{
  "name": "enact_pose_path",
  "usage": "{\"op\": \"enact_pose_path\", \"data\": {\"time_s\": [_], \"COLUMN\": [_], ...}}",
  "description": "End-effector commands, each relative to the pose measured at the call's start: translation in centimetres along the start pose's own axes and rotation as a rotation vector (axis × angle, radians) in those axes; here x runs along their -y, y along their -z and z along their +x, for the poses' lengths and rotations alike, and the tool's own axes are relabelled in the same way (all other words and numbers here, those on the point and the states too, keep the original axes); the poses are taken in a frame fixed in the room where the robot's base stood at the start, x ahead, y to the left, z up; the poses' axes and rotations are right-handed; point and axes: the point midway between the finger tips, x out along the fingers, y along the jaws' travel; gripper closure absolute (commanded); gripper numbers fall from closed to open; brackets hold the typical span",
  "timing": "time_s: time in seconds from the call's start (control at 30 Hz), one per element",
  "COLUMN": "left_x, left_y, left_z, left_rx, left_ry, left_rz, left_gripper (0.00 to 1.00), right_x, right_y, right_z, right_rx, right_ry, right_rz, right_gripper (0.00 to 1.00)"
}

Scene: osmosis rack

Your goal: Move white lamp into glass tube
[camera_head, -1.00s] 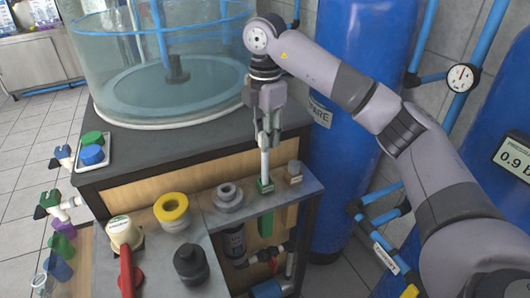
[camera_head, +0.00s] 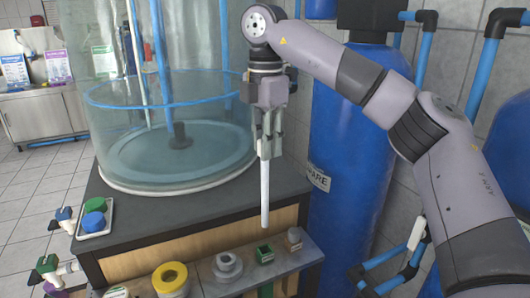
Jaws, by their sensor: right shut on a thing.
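The white lamp (camera_head: 265,195) is a slim white rod. It hangs upright below my right gripper (camera_head: 266,148), which is shut on its top end. Its lower tip is clear of the shelf, above and apart from a small green square holder (camera_head: 264,255). A large clear glass cylinder (camera_head: 105,130) with a blue ring stands on the dark cabinet top, left of the lamp. I cannot tell whether this cylinder is the glass tube; no other clear tube shows plainly. My left gripper is not in view.
On the lower shelf are a grey round fitting (camera_head: 227,266), a yellow ring part (camera_head: 171,278) and a small brown-grey block (camera_head: 294,238). A tray (camera_head: 106,223) with green and blue caps lies on the cabinet's left. A tall blue tank (camera_head: 345,130) stands behind my right arm.

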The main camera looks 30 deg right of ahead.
Motion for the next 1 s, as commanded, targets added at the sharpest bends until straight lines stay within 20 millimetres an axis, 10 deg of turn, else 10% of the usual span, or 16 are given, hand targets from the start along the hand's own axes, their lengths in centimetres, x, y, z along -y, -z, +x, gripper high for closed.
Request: {"op": "enact_pose_path", "data": {"time_s": [0.43, 1.0], "left_x": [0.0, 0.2], "left_y": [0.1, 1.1], "left_z": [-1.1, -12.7], "left_rx": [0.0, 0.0], "left_ry": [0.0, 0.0], "left_rz": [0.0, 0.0], "left_gripper": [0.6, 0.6], "right_x": [-0.2, -2.1], "right_y": [0.5, 9.4], "right_z": [-0.3, 0.7], "right_rx": [0.004, 0.005], "right_ry": [0.004, 0.006], "right_rz": [-0.028, -0.483], "right_gripper": [0.9, 0.9]}}
